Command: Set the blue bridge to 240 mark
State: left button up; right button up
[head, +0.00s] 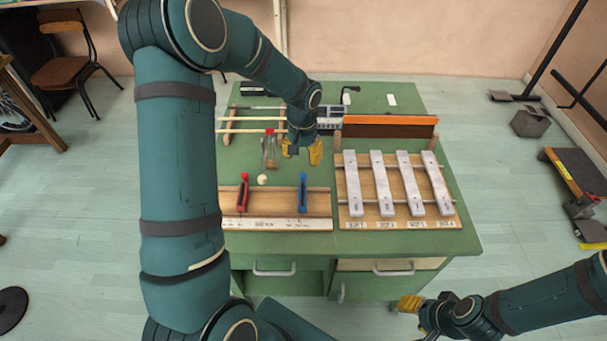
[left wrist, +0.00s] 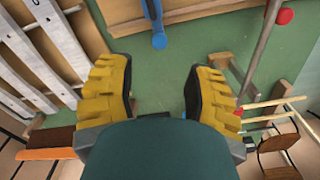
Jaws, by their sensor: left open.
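The blue bridge (head: 303,193) stands upright on the long wooden board (head: 272,202), toward its right end. A white scale strip (head: 275,225) runs along the board's front edge; its marks are too small to read. My left gripper (head: 302,150) is open and empty, above the green table behind the blue bridge and apart from it. In the left wrist view the blue bridge (left wrist: 158,39) shows at the top, beyond the two yellow fingertips. My right gripper (head: 409,303) is low at the front right, off the table; its opening is not clear.
A red bridge (head: 243,192) stands on the same board, left of the blue one. Grey metal bars (head: 381,184) lie on a wooden frame to the right. A red-topped metal piece (head: 269,150) and a pale ball (head: 262,180) are left of my left gripper. An orange-edged block (head: 390,127) stands behind the bars.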

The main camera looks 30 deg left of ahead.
aim_at(302, 175)
pick_arm(q)
notch_tip(302, 175, down, 8)
jog(key=shift+f+b, duration=0.15)
jog(key=shift+b, duration=0.5)
grip_shut()
